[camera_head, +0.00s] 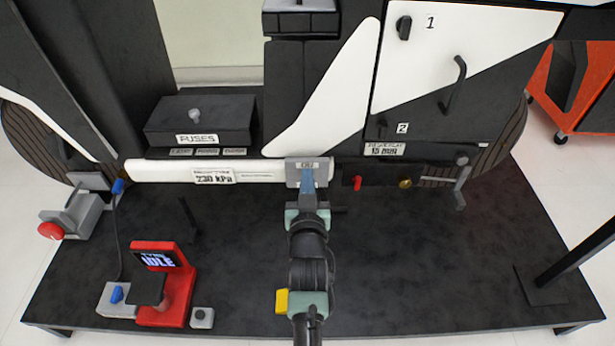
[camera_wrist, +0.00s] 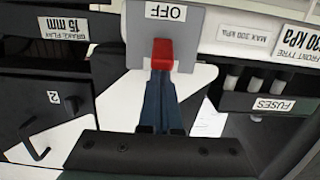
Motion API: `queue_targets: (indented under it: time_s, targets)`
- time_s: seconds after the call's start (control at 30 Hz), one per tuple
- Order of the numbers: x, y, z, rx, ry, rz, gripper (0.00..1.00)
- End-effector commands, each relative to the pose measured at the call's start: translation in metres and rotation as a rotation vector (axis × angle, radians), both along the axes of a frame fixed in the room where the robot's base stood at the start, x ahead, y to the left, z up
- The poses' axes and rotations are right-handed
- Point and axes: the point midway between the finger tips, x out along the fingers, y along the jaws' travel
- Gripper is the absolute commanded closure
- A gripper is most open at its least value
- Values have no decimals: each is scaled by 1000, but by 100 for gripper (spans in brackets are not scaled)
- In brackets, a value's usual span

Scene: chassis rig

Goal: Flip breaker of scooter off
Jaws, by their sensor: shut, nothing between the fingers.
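The breaker is a grey plate (camera_head: 292,175) on the front of the scooter's chassis, at the middle of the head view. In the wrist view the plate (camera_wrist: 192,45) is upside down and carries an OFF label (camera_wrist: 166,12). A red lever (camera_wrist: 162,52) stands on the plate close to this label. My gripper (camera_head: 308,178) is shut and empty, with its blue fingertips at the plate. In the wrist view the gripper (camera_wrist: 161,72) meets the red lever's near end; contact is not certain. My fingers hide the lever in the head view.
A fuses box (camera_head: 200,115) sits left of the breaker. A small red lever (camera_head: 357,183) and a brass knob (camera_head: 405,183) lie just right of it. A red display stand (camera_head: 178,290) is at front left.

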Motion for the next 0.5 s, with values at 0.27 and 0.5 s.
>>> queue_targets:
  time_s: [0.27,0.5]
  targets:
    - [-2,0,-7,0,-30,-1,100]
    - [-3,0,-6,0,-66,0,100]
